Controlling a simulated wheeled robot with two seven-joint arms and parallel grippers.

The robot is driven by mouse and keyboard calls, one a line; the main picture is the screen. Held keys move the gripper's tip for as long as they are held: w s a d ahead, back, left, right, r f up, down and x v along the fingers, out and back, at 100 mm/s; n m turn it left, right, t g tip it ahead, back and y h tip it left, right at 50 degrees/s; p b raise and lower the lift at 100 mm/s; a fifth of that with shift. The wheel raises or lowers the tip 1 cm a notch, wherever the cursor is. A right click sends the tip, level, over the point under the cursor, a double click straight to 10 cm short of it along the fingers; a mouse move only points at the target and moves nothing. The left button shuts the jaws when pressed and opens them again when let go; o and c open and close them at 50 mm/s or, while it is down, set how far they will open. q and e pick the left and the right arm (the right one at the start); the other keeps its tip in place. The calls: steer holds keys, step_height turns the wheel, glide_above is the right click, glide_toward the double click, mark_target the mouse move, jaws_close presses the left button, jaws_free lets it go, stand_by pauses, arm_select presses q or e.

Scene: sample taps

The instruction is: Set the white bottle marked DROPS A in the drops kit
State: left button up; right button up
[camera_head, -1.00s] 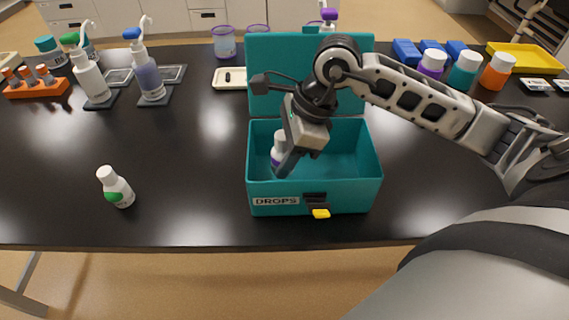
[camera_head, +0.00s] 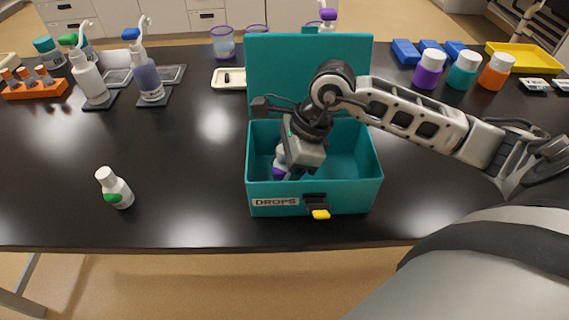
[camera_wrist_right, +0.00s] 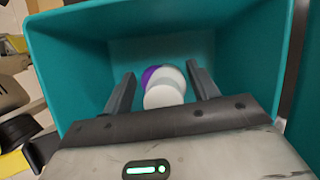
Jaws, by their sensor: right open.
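The drops kit (camera_head: 345,198) is an open teal box with a DROPS label and a yellow latch on its front; its lid stands up at the back. A white bottle with a purple band (camera_head: 279,172) is inside the kit, toward the left, partly hidden by my right gripper. In the right wrist view this bottle (camera_wrist_right: 163,92) lies between the two open, spread fingers of my right gripper (camera_wrist_right: 162,90), with visible gaps on both sides. Its lettering cannot be read. My left gripper is not in view.
Pump bottles (camera_head: 148,78) and an orange rack (camera_head: 36,88) are at the back left. Purple, teal and orange jars (camera_head: 463,71) and a yellow tray (camera_head: 524,58) are at the back right.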

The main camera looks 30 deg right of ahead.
steer(key=shift+r, duration=0.25)
steer(key=shift+d+r, duration=0.2)
steer(key=shift+r, duration=0.1)
steer(key=b+v, duration=0.1)
steer(key=v, duration=1)
steer(key=shift+s, duration=0.15)
